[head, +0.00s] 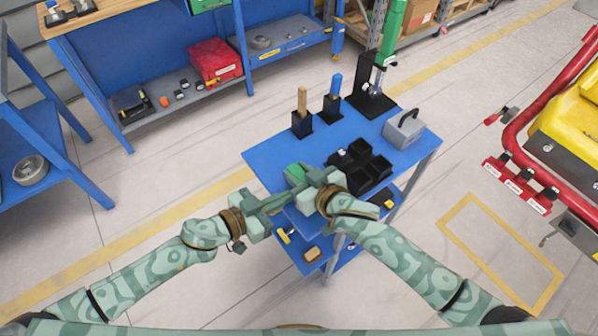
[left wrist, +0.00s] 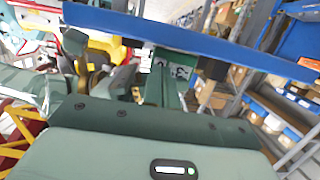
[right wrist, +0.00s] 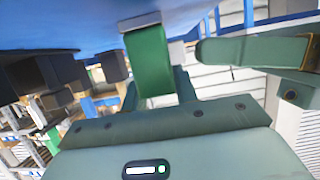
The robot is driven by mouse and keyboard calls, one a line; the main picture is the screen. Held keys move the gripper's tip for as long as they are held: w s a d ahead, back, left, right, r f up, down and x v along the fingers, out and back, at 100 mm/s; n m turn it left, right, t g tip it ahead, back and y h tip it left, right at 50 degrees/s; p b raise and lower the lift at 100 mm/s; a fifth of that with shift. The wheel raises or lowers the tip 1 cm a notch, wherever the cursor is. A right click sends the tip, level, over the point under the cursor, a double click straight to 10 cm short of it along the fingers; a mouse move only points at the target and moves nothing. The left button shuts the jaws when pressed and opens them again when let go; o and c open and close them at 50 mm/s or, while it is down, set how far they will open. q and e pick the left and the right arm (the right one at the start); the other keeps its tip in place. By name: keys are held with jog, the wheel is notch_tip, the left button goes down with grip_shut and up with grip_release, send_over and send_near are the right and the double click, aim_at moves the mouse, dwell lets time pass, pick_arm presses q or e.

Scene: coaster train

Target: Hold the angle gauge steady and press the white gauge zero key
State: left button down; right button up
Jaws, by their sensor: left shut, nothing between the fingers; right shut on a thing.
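The angle gauge is a small green block (head: 295,172) at the near left edge of the blue cart top, partly hidden by my grippers. My right gripper (head: 303,188) is shut on it; the right wrist view shows its green body (right wrist: 150,62) between the fingers. In the left wrist view the gauge's pale display with dark digits (left wrist: 181,72) shows behind my left fingers. My left gripper (head: 272,204) is shut and empty, its tips close to the gauge. I cannot tell whether they touch it. I cannot make out the white zero key.
The blue cart top (head: 268,160) carries black bins (head: 371,172), two black holders with upright handles, a black stand with a green column and a grey box (head: 403,128). A red rail with a yellow car (head: 570,125) stands at right. Blue workbenches stand at the back left.

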pick_arm(q)
jog(key=shift+w+d, duration=0.35)
jog(key=shift+d, duration=0.1)
dwell(0.5)
dwell(0.3)
jog(key=f+v, duration=0.1)
jog(key=v, duration=0.5)
dwell(0.8)
jog(key=shift+f, duration=0.1)
dwell(1.2)
pick_arm(e)
jog(key=o, duration=1.1)
